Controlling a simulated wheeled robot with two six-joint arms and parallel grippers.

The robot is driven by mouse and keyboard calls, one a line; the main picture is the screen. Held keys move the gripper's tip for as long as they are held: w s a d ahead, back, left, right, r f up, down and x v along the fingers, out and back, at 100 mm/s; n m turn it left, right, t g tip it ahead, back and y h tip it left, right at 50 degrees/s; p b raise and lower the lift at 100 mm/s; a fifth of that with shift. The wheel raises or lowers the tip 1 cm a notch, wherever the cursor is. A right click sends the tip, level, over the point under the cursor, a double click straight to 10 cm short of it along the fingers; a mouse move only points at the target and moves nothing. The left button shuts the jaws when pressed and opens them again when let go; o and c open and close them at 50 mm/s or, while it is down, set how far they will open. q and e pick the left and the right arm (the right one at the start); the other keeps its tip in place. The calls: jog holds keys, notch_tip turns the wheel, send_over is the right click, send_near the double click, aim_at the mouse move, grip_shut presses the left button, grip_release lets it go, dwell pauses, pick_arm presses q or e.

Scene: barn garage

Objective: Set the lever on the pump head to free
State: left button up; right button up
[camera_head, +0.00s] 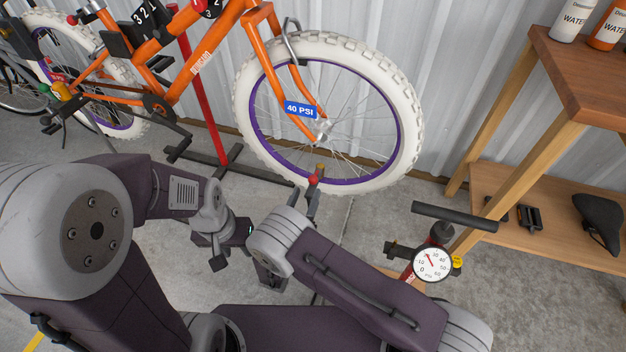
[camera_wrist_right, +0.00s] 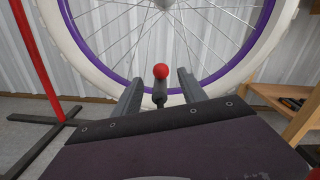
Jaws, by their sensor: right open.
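The pump head (camera_wrist_right: 158,94) is a dark fitting low on the front wheel, with a lever ending in a red ball (camera_wrist_right: 160,71). In the head view the red ball (camera_head: 312,181) shows at the bottom of the wheel, beside a small brass-coloured part (camera_head: 320,170). My right gripper (camera_head: 307,200) is open. In the right wrist view its fingers (camera_wrist_right: 158,88) stand on either side of the lever, with gaps and no clear contact. My left gripper (camera_head: 228,252) hangs left of my right arm, apart from the wheel; its jaws are unclear.
The orange bicycle (camera_head: 170,60) stands by the corrugated wall, with a white tyre (camera_head: 398,105) and a "40 PSI" tag (camera_head: 300,109). A red stand (camera_head: 200,85) is to the left. The floor pump's gauge (camera_head: 432,263) and handle (camera_head: 455,217) stand right, near a wooden bench (camera_head: 570,75).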

aim_at(311, 183)
jog(key=b+x, duration=0.1)
jog(key=x, duration=0.2)
jog(key=b+x, duration=0.1)
jog(key=x, duration=0.2)
jog(key=shift+w+d+f, duration=0.15)
jog(key=shift+w+f, duration=0.05)
jog(key=shift+f, duration=0.05)
jog(key=shift+w+r, duration=0.1)
jog(key=shift+w, duration=0.25)
